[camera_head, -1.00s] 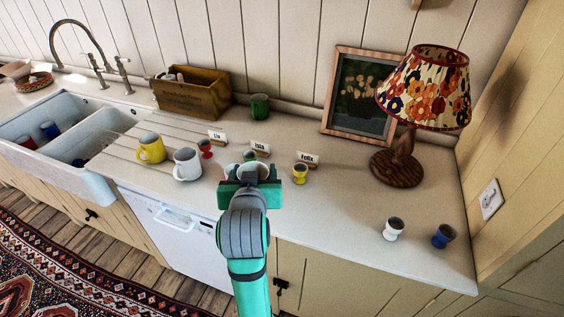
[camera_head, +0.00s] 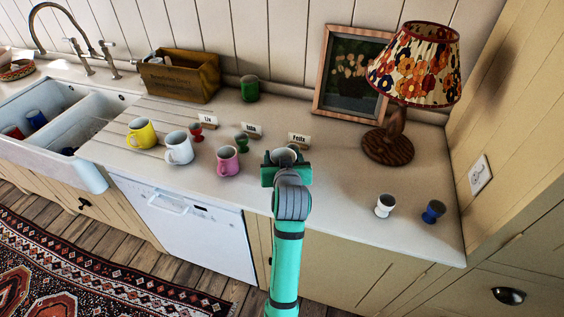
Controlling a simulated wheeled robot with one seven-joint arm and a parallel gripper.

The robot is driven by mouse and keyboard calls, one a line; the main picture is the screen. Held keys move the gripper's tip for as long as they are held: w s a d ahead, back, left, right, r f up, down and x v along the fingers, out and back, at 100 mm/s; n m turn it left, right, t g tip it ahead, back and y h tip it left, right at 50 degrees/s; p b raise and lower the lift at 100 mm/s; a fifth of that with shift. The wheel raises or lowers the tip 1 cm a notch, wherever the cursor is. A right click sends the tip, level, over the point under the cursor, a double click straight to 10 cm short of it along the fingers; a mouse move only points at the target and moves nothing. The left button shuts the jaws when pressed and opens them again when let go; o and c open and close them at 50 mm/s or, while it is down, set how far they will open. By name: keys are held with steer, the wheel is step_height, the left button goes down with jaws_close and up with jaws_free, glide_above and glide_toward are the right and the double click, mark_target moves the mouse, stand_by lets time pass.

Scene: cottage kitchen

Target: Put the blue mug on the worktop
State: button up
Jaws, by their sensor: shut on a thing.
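My gripper (camera_head: 285,168) is above the worktop (camera_head: 335,185), in front of the "Felix" card, and shut on a small cup (camera_head: 284,155). Only its pale rim and dark inside show; its colour is hidden by the gripper. A blue mug or cup (camera_head: 36,119) lies in the left sink basin, far left of my gripper. A small blue egg cup (camera_head: 433,211) stands at the right end of the worktop. The yellow egg cup seen earlier is hidden behind my gripper or what it holds.
Yellow (camera_head: 142,134), white (camera_head: 179,149) and pink (camera_head: 228,161) mugs stand to the left. Red (camera_head: 196,132) and green (camera_head: 242,143) egg cups stand by cards. A lamp (camera_head: 388,148) stands behind right; a white egg cup (camera_head: 385,205) is at right. Bare worktop lies between.

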steer(key=shift+a+f, duration=0.1)
steer(key=shift+f, duration=1.05)
steer(key=shift+f, duration=0.2)
steer(key=o, duration=1.3)
steer(key=shift+s, duration=0.1)
steer(key=shift+r, duration=0.1)
steer(key=shift+s+r, duration=0.1)
steer(key=shift+r, duration=0.05)
steer(key=v, duration=1.1)
steer(key=shift+s+r, duration=0.15)
steer(key=shift+s, duration=0.15)
